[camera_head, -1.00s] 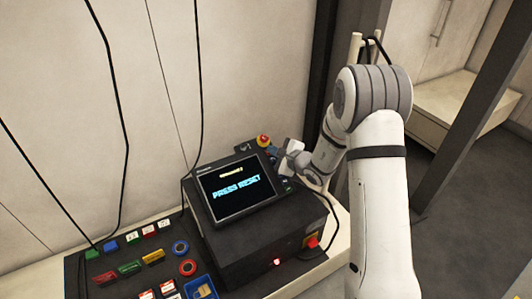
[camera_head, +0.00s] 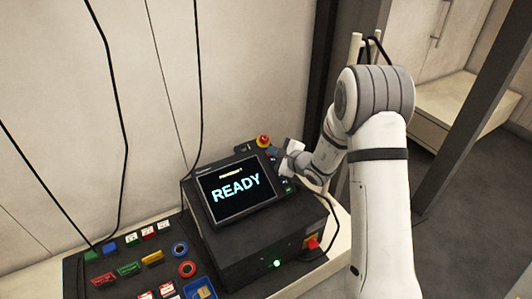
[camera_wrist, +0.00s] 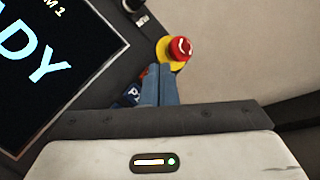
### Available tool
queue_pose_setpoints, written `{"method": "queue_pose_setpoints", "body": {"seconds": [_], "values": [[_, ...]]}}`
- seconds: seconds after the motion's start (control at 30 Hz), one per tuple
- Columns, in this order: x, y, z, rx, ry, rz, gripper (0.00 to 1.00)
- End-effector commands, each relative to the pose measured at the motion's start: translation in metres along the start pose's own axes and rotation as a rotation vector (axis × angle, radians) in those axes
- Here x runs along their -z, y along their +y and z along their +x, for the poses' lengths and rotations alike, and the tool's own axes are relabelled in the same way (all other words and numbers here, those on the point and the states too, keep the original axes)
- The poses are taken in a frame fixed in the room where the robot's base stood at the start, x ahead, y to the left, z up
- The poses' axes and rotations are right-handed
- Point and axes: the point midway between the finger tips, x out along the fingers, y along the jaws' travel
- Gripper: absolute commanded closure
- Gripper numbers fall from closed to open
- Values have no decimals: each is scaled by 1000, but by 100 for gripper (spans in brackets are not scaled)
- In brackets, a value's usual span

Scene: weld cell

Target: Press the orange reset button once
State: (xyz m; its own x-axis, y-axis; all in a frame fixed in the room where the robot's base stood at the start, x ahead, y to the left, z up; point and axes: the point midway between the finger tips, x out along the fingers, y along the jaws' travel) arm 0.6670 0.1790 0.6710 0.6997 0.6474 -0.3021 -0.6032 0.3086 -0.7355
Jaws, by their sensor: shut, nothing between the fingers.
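The control panel's screen (camera_head: 235,188) reads "READY" in light blue; part of it shows in the wrist view (camera_wrist: 45,70). My gripper (camera_head: 273,153) is shut and empty, at the panel's upper right, beside the screen. Its blue fingertips (camera_wrist: 161,70) point at the panel face in the wrist view. A small orange sliver, likely the reset button (camera_wrist: 145,72), shows at the left edge of the fingertips; the fingers hide most of it. I cannot tell whether they touch it. In the head view the button is hidden behind the gripper.
A red mushroom button on a yellow base (camera_head: 263,141) sits just beyond my fingertips. Coloured blocks lie on a dark mat (camera_head: 110,285).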

Motion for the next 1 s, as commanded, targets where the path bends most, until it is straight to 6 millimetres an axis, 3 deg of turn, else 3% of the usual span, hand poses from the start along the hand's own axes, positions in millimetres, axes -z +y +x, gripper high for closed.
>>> {"method": "queue_pose_setpoints", "body": {"seconds": [0.63,1.0], "values": [[-8,-9,-11,1,0,0,100],[-27,-27,-36,1,0,-1,100]]}}
